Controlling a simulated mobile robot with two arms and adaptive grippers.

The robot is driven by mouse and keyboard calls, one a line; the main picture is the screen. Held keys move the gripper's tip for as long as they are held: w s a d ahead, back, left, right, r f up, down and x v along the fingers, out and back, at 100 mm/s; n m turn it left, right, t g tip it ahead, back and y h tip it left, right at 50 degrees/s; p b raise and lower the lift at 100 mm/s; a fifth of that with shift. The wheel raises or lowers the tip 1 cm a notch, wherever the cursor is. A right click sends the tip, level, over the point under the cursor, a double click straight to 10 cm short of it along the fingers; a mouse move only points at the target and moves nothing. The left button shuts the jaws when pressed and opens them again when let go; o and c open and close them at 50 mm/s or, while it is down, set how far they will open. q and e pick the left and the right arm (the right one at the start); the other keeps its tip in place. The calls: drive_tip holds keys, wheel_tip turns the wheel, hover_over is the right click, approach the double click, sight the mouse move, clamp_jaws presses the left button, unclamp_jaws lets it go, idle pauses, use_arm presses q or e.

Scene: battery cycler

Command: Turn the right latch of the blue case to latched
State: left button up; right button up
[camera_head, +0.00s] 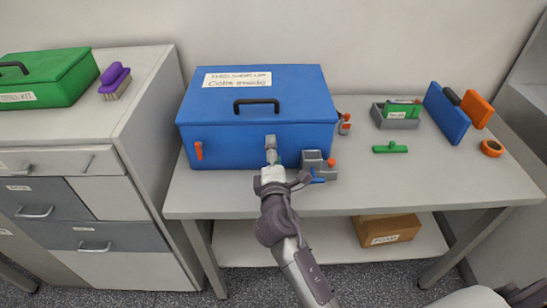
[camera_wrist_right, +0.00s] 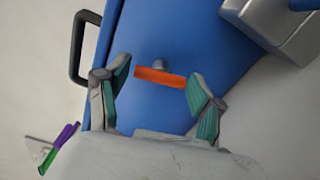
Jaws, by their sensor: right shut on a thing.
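The blue case (camera_head: 257,106) stands closed on the table, with a black handle (camera_head: 256,105). Its left latch (camera_head: 199,150) is an orange bar standing upright. My right gripper (camera_head: 272,152) is at the right part of the case's front and hides the right latch in the head view. In the right wrist view the orange right latch (camera_wrist_right: 160,78) lies between my two fingers, which are shut on its ends. The bar runs roughly square to the case's top edge, so upright on the case. A grey knob (camera_wrist_right: 159,63) shows beside it. My left gripper is not in view.
A grey box (camera_head: 318,165) with red and blue parts stands close right of my gripper. Further right are a grey tray (camera_head: 380,119), a green piece (camera_head: 390,148) and an orange ring (camera_head: 492,148). A drawer cabinet (camera_head: 140,90) stands left. The table's front right is clear.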

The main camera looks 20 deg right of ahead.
drive_tip(key=shift+f+m+b, duration=0.1)
drive_tip(key=shift+m+b, duration=0.3)
drive_tip(key=shift+m, duration=0.5)
drive_tip(key=o, duration=1.1)
drive_tip(key=shift+o, duration=0.2)
